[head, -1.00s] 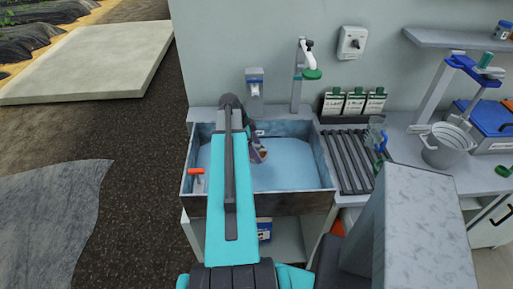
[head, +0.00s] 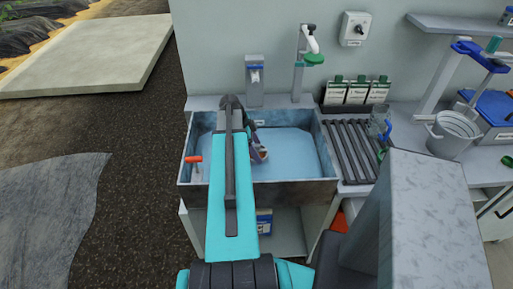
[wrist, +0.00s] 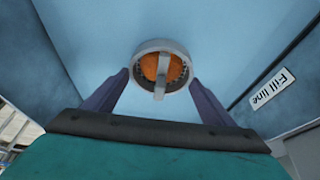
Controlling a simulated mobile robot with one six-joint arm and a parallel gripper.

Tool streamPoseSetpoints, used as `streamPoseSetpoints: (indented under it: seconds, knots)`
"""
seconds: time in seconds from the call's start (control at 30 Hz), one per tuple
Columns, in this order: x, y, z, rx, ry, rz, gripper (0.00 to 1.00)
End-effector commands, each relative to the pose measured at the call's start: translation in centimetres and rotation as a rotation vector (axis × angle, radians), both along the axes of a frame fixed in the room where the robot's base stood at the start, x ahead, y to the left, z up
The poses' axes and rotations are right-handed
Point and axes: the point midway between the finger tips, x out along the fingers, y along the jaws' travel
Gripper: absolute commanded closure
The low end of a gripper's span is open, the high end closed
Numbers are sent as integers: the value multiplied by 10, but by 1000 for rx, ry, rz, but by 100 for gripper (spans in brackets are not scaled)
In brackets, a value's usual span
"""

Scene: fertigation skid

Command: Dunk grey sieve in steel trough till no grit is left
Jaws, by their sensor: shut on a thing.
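The steel trough (head: 300,187) stands against the wall with pale blue water (head: 295,145) in it. My gripper (head: 260,154) is down inside the trough area, partly hidden by my arm in the head view. In the wrist view my gripper (wrist: 160,88) has its two purple-grey fingers on either side of the round grey sieve (wrist: 182,53) and is shut on it. Orange-brown matter, which looks like grit (wrist: 150,68), fills the sieve's middle behind a grey bar. I cannot tell whether the sieve touches the water.
A "Fill line" label (wrist: 272,88) is on the trough wall. An orange-handled tool (head: 194,159) is at the trough's left side. A tap (head: 308,45) and a dispenser (head: 254,75) stand behind. A dark slatted rack (head: 347,150), a clear jug (head: 380,122) and a bucket (head: 453,135) are to the right.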

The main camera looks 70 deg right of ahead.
Motion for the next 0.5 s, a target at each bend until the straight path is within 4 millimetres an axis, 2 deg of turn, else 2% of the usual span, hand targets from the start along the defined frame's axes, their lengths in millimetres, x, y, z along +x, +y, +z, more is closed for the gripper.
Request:
streamPoseSetpoints:
  seconds: [0.5]
  knots:
    - [0, 0, -36, 1, 0, -1, 45]
